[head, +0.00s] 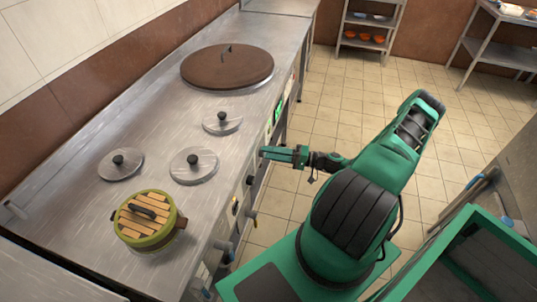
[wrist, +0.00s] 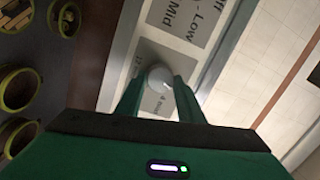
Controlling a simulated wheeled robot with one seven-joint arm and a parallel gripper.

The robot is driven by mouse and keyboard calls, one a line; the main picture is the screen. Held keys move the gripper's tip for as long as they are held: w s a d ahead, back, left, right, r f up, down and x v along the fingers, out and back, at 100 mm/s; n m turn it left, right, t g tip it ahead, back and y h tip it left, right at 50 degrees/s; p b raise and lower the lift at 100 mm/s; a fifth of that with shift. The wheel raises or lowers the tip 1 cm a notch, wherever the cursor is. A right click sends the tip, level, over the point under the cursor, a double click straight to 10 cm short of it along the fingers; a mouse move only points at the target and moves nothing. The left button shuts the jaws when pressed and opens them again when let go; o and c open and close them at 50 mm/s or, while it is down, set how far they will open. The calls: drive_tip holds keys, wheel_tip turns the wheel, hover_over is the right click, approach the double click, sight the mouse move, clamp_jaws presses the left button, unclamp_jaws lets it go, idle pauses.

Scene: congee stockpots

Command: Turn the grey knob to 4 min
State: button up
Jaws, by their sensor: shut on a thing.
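The grey knob (wrist: 159,76) is a pale round knob on the stove front in the wrist view. It sits between the two green fingers of my gripper (wrist: 157,90), which is shut on it. A grey label plate (wrist: 160,101) behind the knob carries small markings, partly covered by the fingers and too blurred to read fully. The knob's pointer cannot be made out. In the head view my gripper (head: 265,153) reaches the counter's front edge, and the knob is hidden there.
Another label (wrist: 193,24) reads Low and Mid. The steel counter (head: 75,215) holds a brown round lid (head: 227,68), several steel lids (head: 193,165) and a green pot with a slatted wooden lid (head: 146,220). Other knobs (head: 250,216) line the front. Tiled floor (head: 330,110) is open to the right.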

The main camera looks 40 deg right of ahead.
drive_tip(key=shift+s+f+m+t, duration=0.15)
drive_tip(key=shift+m+t, duration=0.2)
drive_tip(key=shift+m, duration=1.75)
drive_tip(key=shift+w+f+m+t, duration=0.1)
drive_tip(key=shift+m+t, duration=0.25)
drive_tip(key=shift+m, duration=1.75)
drive_tip(key=shift+d+h, duration=0.1)
drive_tip(key=shift+h, duration=0.2)
drive_tip(key=o, duration=1)
drive_tip(key=shift+f, duration=0.1)
drive_tip(key=shift+o, duration=0.3)
